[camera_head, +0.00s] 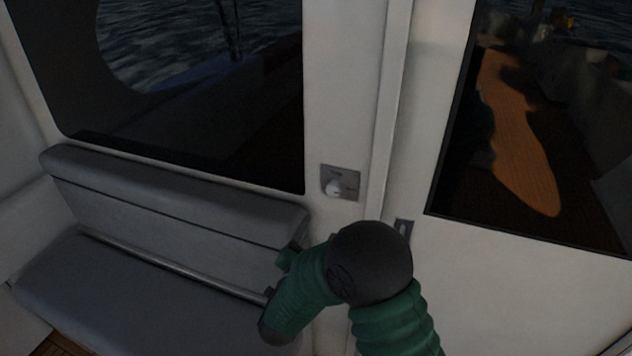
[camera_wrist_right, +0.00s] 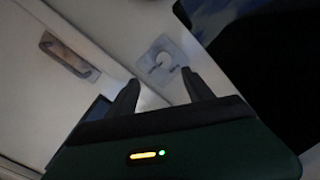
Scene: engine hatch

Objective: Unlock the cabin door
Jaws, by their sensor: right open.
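The cabin door (camera_head: 480,270) is the white panel with a dark window on the right of the head view; it looks shut against the frame. On the white post left of it is a grey lock plate (camera_head: 352,174) with a round pale knob (camera_head: 333,188). In the wrist view the knob (camera_wrist_right: 163,61) lies beyond and between my two dark fingertips, apart from them. My right gripper (camera_wrist_right: 161,88) is open and empty. In the head view my right arm is below the plate, and its fingers are not clearly visible. My left gripper is in neither view.
A grey padded bench (camera_head: 170,205) with a metal rail (camera_head: 170,268) stands on the left, close to my right arm. A recessed door handle (camera_head: 403,229) sits below and right of the lock; it also shows in the wrist view (camera_wrist_right: 68,55). A dark window (camera_head: 200,90) is above the bench.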

